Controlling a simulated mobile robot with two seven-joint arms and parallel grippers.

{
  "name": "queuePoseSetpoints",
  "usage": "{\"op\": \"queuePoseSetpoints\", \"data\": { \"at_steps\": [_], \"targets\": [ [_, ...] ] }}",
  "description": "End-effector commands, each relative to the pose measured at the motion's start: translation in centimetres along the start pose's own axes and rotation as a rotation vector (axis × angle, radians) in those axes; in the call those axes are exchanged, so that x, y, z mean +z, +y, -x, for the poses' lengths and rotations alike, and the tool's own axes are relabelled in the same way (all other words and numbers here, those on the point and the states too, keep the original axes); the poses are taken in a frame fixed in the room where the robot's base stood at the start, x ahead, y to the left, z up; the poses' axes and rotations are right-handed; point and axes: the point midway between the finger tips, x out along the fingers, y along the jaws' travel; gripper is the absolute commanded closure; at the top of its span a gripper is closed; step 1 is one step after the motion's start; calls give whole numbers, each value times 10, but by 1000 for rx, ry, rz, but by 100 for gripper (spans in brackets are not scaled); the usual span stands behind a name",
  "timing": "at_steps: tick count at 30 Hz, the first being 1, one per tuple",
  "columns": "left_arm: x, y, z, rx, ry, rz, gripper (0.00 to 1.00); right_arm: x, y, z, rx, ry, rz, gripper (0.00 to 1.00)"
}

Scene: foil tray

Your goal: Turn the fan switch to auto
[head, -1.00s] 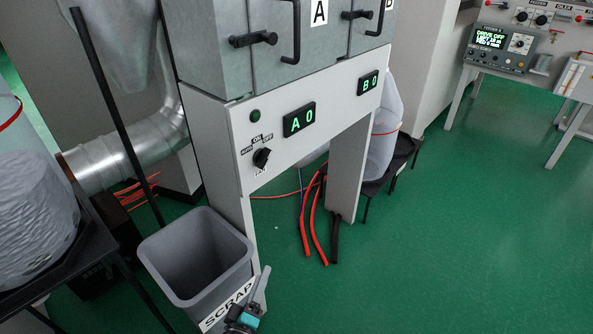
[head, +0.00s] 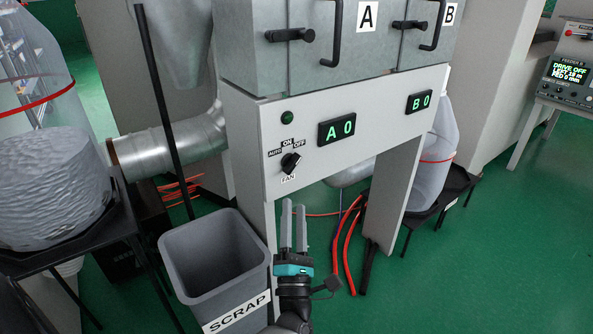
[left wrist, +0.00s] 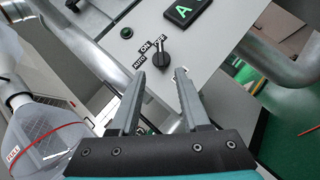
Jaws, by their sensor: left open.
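The fan switch (head: 290,162) is a black rotary knob on the white panel of the machine, with AUTO, ON and OFF printed around its top and FAN below. Its handle leans up and right, toward OFF. It also shows in the left wrist view (left wrist: 161,62), just beyond the fingertips and roughly between them. My left gripper (head: 293,207) points up, below the switch in the head view. Its two grey fingers are apart and empty, and do not appear to touch the knob. My right gripper is out of view.
A green round light (head: 287,117) sits above the switch, and a display reading A 0 (head: 337,129) is to its right. A grey SCRAP bin (head: 212,235) stands close left of my left gripper. Red hoses (head: 350,245) hang to its right.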

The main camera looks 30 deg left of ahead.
Motion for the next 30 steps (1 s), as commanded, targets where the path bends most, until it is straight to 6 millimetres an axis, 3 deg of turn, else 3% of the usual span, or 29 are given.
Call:
{"op": "queuePoseSetpoints", "data": {
  "at_steps": [4, 12, 19, 29, 30],
  "targets": [
    [0, 0, -35, 4, -4, -1, 54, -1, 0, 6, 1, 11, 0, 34],
    [0, 0, -86, 2, -3, -2, 54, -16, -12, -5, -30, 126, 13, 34],
    [0, -1, -104, -2, -2, -3, 54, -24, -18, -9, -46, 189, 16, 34],
    [0, -1, -106, -2, -1, -3, 54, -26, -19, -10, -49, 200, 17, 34],
    [0, -1, -106, -2, -1, -3, 57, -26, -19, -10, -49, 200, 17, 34]
  ]
}}
